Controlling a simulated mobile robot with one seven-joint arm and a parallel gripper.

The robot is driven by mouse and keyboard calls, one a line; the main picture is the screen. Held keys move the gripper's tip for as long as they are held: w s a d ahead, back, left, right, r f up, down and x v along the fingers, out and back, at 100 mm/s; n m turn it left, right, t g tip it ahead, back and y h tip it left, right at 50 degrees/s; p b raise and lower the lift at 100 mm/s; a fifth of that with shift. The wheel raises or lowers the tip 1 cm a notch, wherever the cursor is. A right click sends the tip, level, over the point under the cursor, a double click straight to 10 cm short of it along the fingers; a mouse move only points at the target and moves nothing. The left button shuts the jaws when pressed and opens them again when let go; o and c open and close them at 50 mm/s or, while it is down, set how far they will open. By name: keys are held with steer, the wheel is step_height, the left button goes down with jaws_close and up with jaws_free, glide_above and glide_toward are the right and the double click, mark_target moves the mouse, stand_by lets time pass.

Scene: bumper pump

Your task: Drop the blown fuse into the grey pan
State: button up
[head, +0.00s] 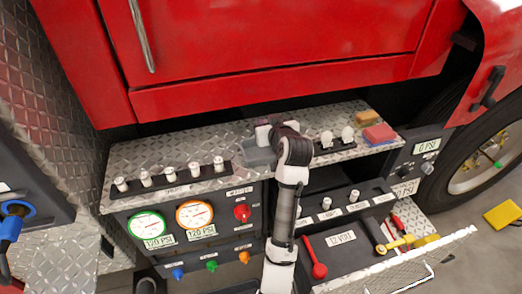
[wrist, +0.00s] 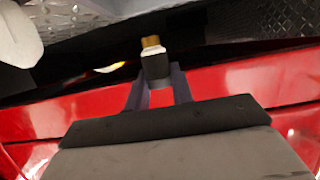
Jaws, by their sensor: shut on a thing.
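My gripper (wrist: 160,88) is shut on a small upright-looking piece, which I take to be the blown fuse (wrist: 154,58). It has a brass-coloured tip, a white band and a dark body between my fingers in the wrist view. The grey pan (head: 257,157) is shallow and sits on the tread-plate shelf in the head view, partly hidden behind my arm. My gripper (head: 264,133) is above or beside the pan's back edge there; the exact gap cannot be told. The held piece is hidden in the head view.
A dark rack with several white-capped fuses (head: 171,175) lies left of the pan. The red truck panel (head: 270,90) rises behind.

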step_height(320, 180, down, 6)
steer(key=b, duration=0.4)
steer(key=shift+r, duration=0.25)
steer(key=shift+r, duration=0.1)
steer(key=o, duration=1)
steer(key=shift+o, duration=0.2)
steer(key=b+v, duration=0.2)
steer(key=v, duration=1.2)
steer(key=shift+b, duration=0.35)
steer(key=shift+w, duration=0.1)
